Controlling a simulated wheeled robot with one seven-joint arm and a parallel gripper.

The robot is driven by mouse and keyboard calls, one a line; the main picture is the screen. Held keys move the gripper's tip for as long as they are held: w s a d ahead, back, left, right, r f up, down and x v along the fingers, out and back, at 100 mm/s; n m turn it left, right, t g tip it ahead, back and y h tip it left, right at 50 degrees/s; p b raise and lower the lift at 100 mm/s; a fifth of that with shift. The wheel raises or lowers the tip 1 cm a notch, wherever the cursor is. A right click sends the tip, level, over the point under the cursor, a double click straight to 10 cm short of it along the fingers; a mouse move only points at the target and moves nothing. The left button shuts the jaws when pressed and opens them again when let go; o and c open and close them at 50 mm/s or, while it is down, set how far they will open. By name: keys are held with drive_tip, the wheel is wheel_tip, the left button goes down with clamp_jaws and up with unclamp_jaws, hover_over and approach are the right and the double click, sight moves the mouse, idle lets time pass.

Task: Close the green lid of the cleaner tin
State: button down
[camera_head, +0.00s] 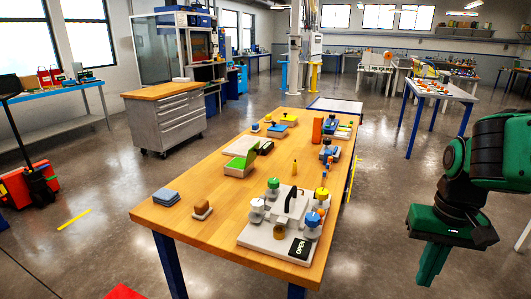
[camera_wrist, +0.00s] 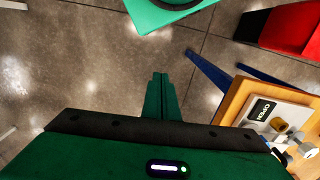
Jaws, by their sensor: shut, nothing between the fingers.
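The cleaner tin (camera_head: 240,167) is a low box with a green front on the wooden table, left of the table's middle. Its green lid (camera_head: 246,157) stands raised and tilted over the box, so the tin is open. My gripper (camera_head: 432,266) hangs to the right of the table, well apart from the tin, over the floor. In the wrist view my gripper's fingers (camera_wrist: 160,95) are together with nothing between them. The tin is not in the wrist view.
The wooden table (camera_head: 190,222) also bears a white board (camera_head: 262,237) with several coloured-knob fittings and an OPEN sign (camera_head: 299,248) at its near end. Floor right of the table is clear.

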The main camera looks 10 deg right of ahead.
drive_tip(key=w+a+r+m+t, duration=0.1)
drive_tip(key=w+r+m, duration=0.2)
drive_tip(key=w, duration=0.7)
drive_tip(key=w+r+m, duration=0.3)
drive_tip(key=w, duration=0.8)
drive_tip(key=w+a+r+m+t+y, duration=0.15)
drive_tip(key=w+a+m, duration=0.25)
drive_tip(key=w, duration=0.7)
drive_tip(key=w+a+m+t+y, duration=0.1)
drive_tip(key=w+a+m+y, duration=0.3)
drive_tip(key=w, duration=0.8)
drive_tip(key=w+a+r+m+t, duration=0.1)
drive_tip(key=w+a+m, duration=0.3)
drive_tip(key=w, duration=0.7)
drive_tip(key=w+a+f+m, duration=0.1)
drive_tip(key=w+a+f, duration=0.5)
drive_tip(key=f, duration=0.1)
drive_tip(key=shift+g, duration=0.25)
